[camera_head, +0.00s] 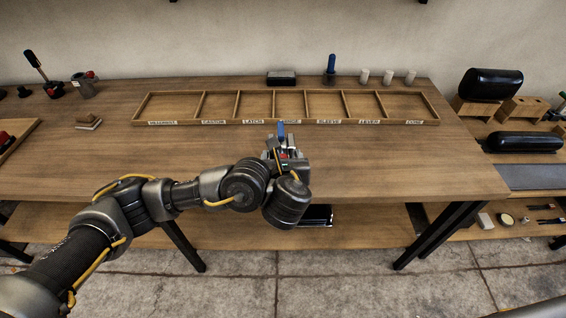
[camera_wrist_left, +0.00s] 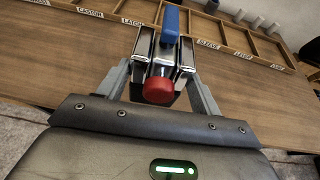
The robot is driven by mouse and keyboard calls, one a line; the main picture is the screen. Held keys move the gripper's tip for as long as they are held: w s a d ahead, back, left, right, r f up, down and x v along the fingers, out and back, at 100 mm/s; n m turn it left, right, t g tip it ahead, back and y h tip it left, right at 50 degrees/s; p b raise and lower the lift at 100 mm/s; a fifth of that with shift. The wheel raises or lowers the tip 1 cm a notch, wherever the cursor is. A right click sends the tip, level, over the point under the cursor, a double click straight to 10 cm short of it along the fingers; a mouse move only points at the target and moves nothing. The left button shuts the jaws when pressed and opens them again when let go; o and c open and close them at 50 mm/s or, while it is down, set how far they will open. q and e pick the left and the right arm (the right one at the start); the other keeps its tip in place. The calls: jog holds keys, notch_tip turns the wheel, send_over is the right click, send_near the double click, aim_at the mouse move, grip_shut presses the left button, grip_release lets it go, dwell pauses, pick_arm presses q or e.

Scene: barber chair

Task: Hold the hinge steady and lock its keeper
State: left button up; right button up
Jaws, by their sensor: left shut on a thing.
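The hinge (camera_wrist_left: 158,62) is a shiny metal block with a blue lever (camera_wrist_left: 170,25) standing at its far end and a red knob (camera_wrist_left: 158,90) facing the wrist camera. My left gripper (camera_wrist_left: 160,85) is shut on it, with one grey finger along each side. In the head view the left gripper (camera_head: 285,157) is above the front part of the workbench, in front of the divided tray; the blue lever (camera_head: 281,129) shows above it. I cannot tell which part is the keeper, or whether the hinge touches the bench. My right gripper is not in view.
A divided wooden tray (camera_head: 168,122) with labelled compartments lies behind the gripper. A black box (camera_head: 281,78), a blue-handled tool (camera_head: 331,66) and white cylinders (camera_head: 388,77) stand behind it. Black cushions (camera_head: 491,84) lie at right. The bench top (camera_head: 420,165) is clear at right of the gripper.

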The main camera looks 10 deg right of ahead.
aim_at(282, 152)
pick_arm(q)
jog(key=shift+w+d+f+b, duration=0.2)
jog(key=shift+w+f+b, duration=1.55)
jog(key=shift+b, duration=0.4)
jog(key=b+x, duration=0.3)
jog(key=shift+w+f+b, duration=0.2)
jog(key=shift+f+b, duration=0.2)
jog(key=shift+f, duration=0.1)
jog(key=shift+w+d+f, duration=0.1)
jog(key=shift+w+f, duration=0.05)
jog(key=shift+f, duration=0.05)
jog(key=shift+w+f+b, duration=0.3)
jog(key=shift+w+b, duration=0.2)
jog(key=shift+b, duration=0.35)
jog(key=shift+d, duration=0.1)
jog(key=shift+f, duration=0.1)
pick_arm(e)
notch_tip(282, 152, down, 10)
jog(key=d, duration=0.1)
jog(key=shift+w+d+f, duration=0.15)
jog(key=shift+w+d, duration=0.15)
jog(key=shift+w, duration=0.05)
pick_arm(q)
jog(key=shift+f+b, duration=0.35)
jog(key=shift+b, duration=0.1)
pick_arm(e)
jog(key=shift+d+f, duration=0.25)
